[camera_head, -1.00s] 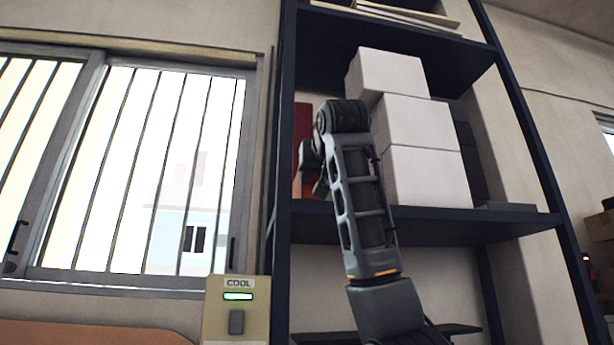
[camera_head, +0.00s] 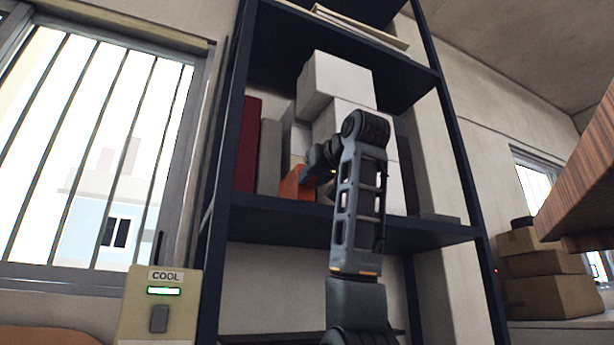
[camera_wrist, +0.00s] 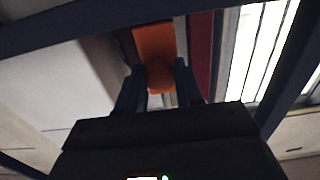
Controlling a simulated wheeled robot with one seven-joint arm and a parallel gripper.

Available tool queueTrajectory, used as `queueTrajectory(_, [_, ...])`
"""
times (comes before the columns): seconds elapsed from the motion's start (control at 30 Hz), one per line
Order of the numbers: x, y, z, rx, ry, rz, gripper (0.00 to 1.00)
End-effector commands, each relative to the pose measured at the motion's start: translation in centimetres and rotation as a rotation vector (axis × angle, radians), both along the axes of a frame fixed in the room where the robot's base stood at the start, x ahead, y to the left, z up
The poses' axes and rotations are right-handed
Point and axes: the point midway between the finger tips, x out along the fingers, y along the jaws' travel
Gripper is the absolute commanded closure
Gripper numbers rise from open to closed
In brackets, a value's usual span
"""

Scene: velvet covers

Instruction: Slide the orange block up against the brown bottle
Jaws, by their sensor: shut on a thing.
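The orange block (camera_head: 297,184) is on the middle shelf, left of the white boxes, partly hidden by my gripper in the head view. In the wrist view the orange block (camera_wrist: 155,42) sits between the two dark fingers of my gripper (camera_wrist: 160,86), which is shut on it. My gripper also shows in the head view (camera_head: 312,178), at the right side of the block, with its fingertips hard to make out. I cannot make out a brown bottle in either view; my arm hides part of the shelf.
Stacked white boxes (camera_head: 337,85) stand behind my arm. A red book (camera_head: 248,145) and a grey upright book (camera_head: 270,157) stand at the shelf's left end. Dark shelf posts (camera_head: 222,160) flank the space. A wooden surface (camera_head: 583,175) juts in at right.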

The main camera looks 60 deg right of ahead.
Motion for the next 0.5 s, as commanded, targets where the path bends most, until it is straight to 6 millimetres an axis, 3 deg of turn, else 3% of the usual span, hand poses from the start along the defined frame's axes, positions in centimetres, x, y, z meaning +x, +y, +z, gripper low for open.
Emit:
queueTrajectory(0.1, [-0.04,0.04,0.14,-0.002,-0.003,0.0,1.0])
queueTrajectory(0.13, [-0.04,0.04,0.14,-0.003,-0.004,0.0,0.62])
queueTrajectory(0.37, [0.0,0.06,0.08,-0.002,-0.002,0.0,0.4])
queueTrajectory(0.5, [0.02,0.07,0.05,-0.001,-0.002,0.0,0.4])
